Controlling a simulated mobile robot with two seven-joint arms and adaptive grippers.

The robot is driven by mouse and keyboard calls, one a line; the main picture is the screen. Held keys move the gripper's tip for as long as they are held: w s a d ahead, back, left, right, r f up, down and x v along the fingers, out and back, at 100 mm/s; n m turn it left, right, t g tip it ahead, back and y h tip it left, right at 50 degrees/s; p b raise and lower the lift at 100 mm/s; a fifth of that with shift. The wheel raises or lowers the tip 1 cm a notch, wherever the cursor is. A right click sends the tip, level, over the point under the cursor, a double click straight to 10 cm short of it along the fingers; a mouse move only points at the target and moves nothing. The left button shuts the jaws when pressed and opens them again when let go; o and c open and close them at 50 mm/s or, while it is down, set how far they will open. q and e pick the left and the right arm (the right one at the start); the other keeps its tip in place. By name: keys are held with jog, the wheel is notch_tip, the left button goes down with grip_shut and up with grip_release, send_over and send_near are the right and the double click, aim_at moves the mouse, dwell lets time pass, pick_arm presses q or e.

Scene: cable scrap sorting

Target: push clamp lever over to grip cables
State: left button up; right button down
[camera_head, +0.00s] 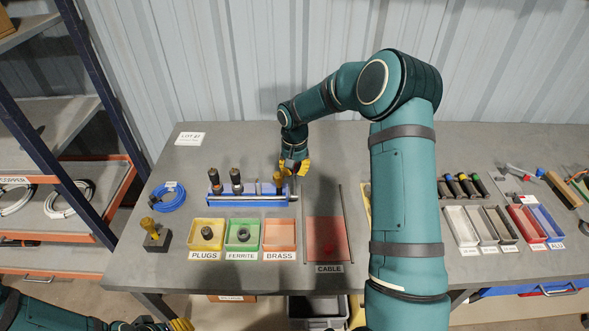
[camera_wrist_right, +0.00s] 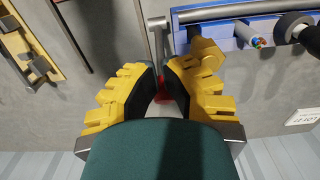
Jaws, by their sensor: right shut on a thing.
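The blue clamp fixture (camera_head: 222,201) lies on the grey table, with a long metal bar along it. Cable ends with black or brass-coloured parts stand up from it; a cut cable end with coloured cores (camera_wrist_right: 257,42) shows in the wrist view. My right gripper (camera_head: 295,170) is low at the fixture's right end. In the wrist view its yellow-padded fingers (camera_wrist_right: 164,92) are closed around the grey clamp lever (camera_wrist_right: 157,42), with a bit of red between the tips. The fingers hide the lever's end. My left gripper (camera_head: 181,325) shows only partly at the bottom edge.
Yellow, green and orange trays (camera_head: 242,247) stand in front of the fixture, with a red cable mat (camera_head: 327,250) to their right. A blue cable coil (camera_head: 168,203) lies at left. More bins (camera_head: 462,240) and tools are at right, beyond my arm.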

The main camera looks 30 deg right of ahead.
aim_at(295, 188)
jog(key=shift+s+a, duration=0.1)
jog(key=shift+s, duration=0.1)
jog(key=shift+s+a, duration=0.15)
jog(key=shift+s, duration=0.05)
notch_tip(295, 188, up, 6)
jog(key=p, duration=0.3)
dwell(0.3)
dwell(0.4)
